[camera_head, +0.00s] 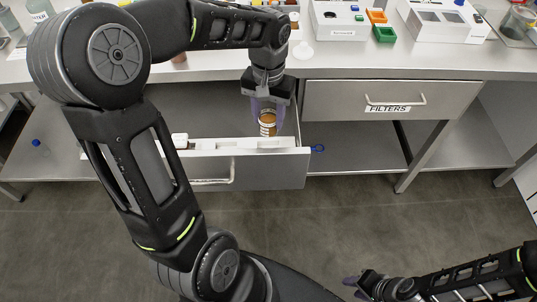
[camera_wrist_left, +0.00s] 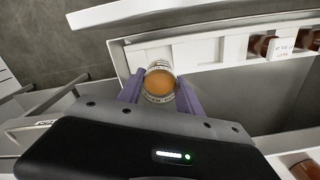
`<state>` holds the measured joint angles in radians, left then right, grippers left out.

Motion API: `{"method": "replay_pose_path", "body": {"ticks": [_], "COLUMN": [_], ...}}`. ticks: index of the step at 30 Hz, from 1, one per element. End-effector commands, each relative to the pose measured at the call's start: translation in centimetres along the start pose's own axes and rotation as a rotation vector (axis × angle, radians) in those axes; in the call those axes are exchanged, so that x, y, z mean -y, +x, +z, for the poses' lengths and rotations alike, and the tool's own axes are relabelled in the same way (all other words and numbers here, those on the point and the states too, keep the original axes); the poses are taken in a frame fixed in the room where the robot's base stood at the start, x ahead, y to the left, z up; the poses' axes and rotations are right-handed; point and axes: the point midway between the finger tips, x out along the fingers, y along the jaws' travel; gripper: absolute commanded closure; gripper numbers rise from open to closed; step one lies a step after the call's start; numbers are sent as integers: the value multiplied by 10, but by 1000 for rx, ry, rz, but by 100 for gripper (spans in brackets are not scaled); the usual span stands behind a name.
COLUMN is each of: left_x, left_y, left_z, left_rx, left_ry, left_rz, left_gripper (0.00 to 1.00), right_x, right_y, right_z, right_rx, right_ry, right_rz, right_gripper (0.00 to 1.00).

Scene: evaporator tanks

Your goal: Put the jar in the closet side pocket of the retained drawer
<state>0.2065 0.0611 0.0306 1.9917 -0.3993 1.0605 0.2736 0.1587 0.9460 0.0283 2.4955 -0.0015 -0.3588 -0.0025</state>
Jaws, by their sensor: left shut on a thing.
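My left gripper (camera_head: 268,112) is shut on the jar (camera_head: 267,124), an orange-brown jar with a pale label, upright over the right end of the open drawer (camera_head: 255,170). The wrist view shows the jar (camera_wrist_left: 158,85) from above between the two purple fingers of my left gripper (camera_wrist_left: 159,92). A white insert with pockets (camera_wrist_left: 205,52) runs along the drawer. The jar is at its left end in that view, partly covering the end pocket; whether it touches the insert I cannot tell. My right gripper (camera_head: 355,288) is empty and open near the bottom edge.
Brown jars (camera_wrist_left: 262,46) stand in the insert's far pockets. A shut drawer labelled FILTERS (camera_head: 393,101) is to the right, under the worktop (camera_head: 400,66). The worktop carries white devices (camera_head: 340,20) and green and orange bins (camera_head: 384,33). The floor in front is clear.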

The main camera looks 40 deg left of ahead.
Motion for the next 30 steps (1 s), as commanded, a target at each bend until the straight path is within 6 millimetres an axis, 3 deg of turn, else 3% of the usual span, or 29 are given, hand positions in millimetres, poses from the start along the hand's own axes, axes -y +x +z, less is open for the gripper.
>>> {"method": "replay_pose_path", "body": {"ticks": [5, 13, 25, 30], "left_x": [0, 0, 0, 0], "left_y": [11, 56, 64, 86], "left_z": [0, 0, 0, 0], "left_rx": [2, 3, 0, 3], "left_ry": [1, 0, 0, 0], "left_rz": [-1, -1, 0, -1], "left_gripper": [100, 100, 100, 100], "right_x": [0, -2, -2, -3], "right_y": [1, 5, 5, 8], "right_z": [0, 0, 0, 0], "right_rx": [0, 0, 0, 0], "right_ry": [0, 0, 0, 0], "right_rz": [0, 0, 0, 0], "right_gripper": [64, 64, 64, 64]}}
